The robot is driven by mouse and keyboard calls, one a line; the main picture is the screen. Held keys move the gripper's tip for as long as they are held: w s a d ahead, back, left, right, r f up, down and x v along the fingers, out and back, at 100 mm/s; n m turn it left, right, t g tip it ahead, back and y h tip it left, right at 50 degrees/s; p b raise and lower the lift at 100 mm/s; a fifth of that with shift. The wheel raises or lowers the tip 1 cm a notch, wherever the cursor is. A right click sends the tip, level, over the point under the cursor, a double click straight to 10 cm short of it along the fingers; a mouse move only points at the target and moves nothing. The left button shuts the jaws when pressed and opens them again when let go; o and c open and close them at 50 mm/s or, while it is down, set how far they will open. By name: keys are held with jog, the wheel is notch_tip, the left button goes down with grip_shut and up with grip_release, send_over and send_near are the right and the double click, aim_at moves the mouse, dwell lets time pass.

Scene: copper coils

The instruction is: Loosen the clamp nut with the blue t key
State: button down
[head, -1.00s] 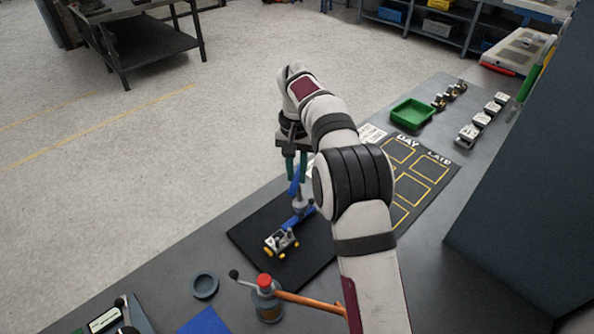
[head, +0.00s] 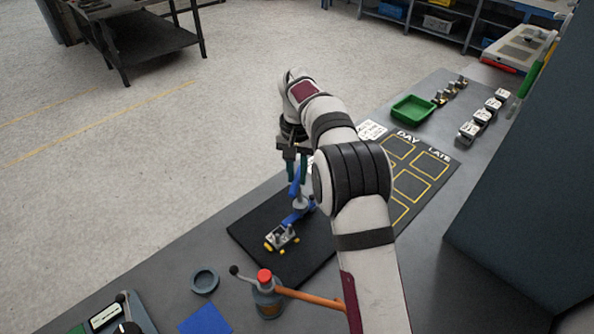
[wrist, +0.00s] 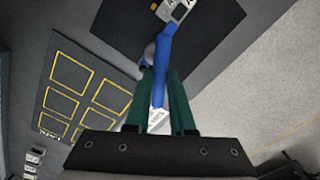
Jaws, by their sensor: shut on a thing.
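My gripper (head: 297,170) points down over a black mat (head: 328,262) and is shut on a blue bar, which I take as the blue t key (head: 294,188). In the wrist view, the blue key (wrist: 163,48) runs between the green fingers of my gripper (wrist: 158,78). A grey post (head: 302,203) stands just below and right of the fingers, with blue around its foot. A small pale fixture with yellow feet (head: 282,238) sits on the mat in front; part of it also shows in the wrist view (wrist: 178,10). I cannot make out the clamp nut.
A black board with yellow outlines marked DAY and LATE (head: 427,190) lies to the right. A green tray (head: 413,109) and several small blocks stand behind it. A red-topped grey pot with an orange handle (head: 267,295), a grey ring (head: 205,281) and a blue sheet (head: 205,320) are in front.

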jog(key=shift+f, duration=0.45)
dwell(0.4)
